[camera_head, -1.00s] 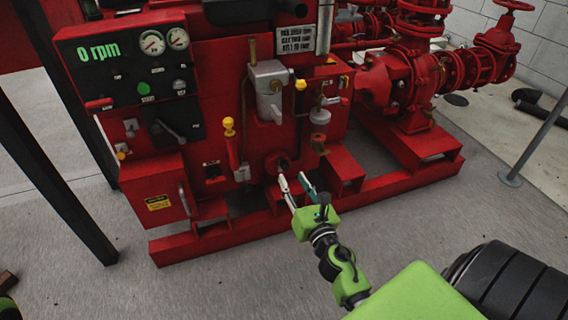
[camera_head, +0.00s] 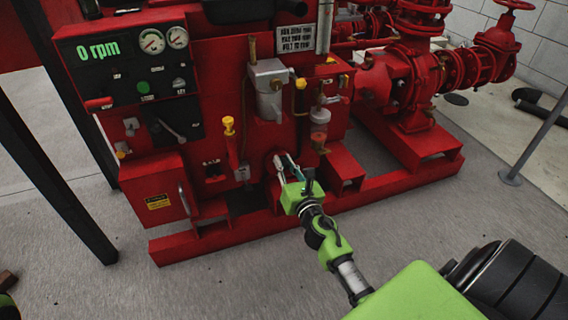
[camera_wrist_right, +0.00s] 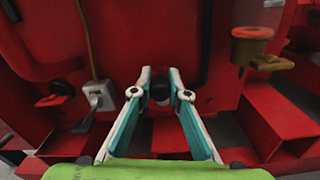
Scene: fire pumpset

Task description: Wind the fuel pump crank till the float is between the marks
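My right gripper (camera_head: 285,160) is at the low front of the red engine, its fingers apart. It faces a round red fitting (camera_head: 270,163) partly hidden behind it. In the wrist view a dark round knob (camera_wrist_right: 160,90) shows between the fingertips of my right gripper (camera_wrist_right: 160,78); contact cannot be told. I cannot tell whether this knob belongs to the crank. A small clear bowl (camera_head: 320,118) with red in its lower part hangs to the upper right; I cannot make out a float or marks.
A control panel (camera_head: 130,80) reads 0 rpm. A yellow-topped lever (camera_head: 229,127) stands left of the gripper. The red base rail (camera_head: 215,240) runs below it. Red pump pipework (camera_head: 410,85) is at the right. The grey floor in front is open.

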